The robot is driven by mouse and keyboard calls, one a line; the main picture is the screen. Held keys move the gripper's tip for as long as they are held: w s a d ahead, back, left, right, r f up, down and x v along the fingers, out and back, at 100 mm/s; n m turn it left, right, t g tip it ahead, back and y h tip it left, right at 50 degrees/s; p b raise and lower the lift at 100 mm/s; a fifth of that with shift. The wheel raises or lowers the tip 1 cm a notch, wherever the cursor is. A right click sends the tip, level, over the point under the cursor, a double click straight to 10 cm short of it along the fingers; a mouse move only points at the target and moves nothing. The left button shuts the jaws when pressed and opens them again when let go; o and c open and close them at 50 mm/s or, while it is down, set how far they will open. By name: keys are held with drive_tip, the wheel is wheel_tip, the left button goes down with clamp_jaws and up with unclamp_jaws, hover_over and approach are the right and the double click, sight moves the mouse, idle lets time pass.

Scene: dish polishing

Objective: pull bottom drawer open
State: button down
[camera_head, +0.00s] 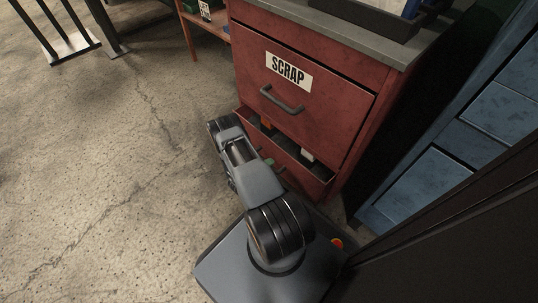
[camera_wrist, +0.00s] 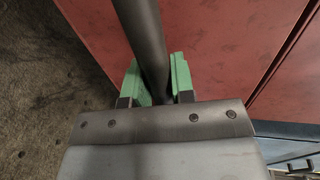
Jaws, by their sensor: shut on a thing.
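The bottom drawer (camera_head: 316,184) of the red cabinet stands partly open in the head view, with a few small items showing inside. My gripper (camera_wrist: 157,84) has green fingertips and is shut on the drawer's dark bar handle (camera_wrist: 140,25), one finger on each side of it in the wrist view. In the head view my arm covers the left part of the drawer front, and only a bit of green fingertip shows. The handle is mostly hidden there.
The upper drawer (camera_head: 330,112), with a SCRAP label (camera_head: 288,70) and a grey handle (camera_head: 281,101), is shut above. A blue cabinet (camera_head: 415,190) stands at the right. Bare concrete floor (camera_head: 110,150) lies open to the left.

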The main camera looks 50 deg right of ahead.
drive_tip(key=f+v, duration=0.1)
drive_tip(key=v, duration=0.6)
drive_tip(key=shift+f, duration=0.25)
drive_tip(key=shift+a, duration=0.15)
drive_tip(key=c, duration=1)
unclamp_jaws()
drive_tip(key=shift+o, duration=0.2)
drive_tip(key=s+p+v, duration=0.1)
drive_tip(key=p+v, duration=0.2)
drive_tip(key=v, duration=1)
drive_tip(key=shift+w+a, duration=0.35)
drive_tip(key=shift+w, duration=0.05)
drive_tip(key=shift+r, duration=0.1)
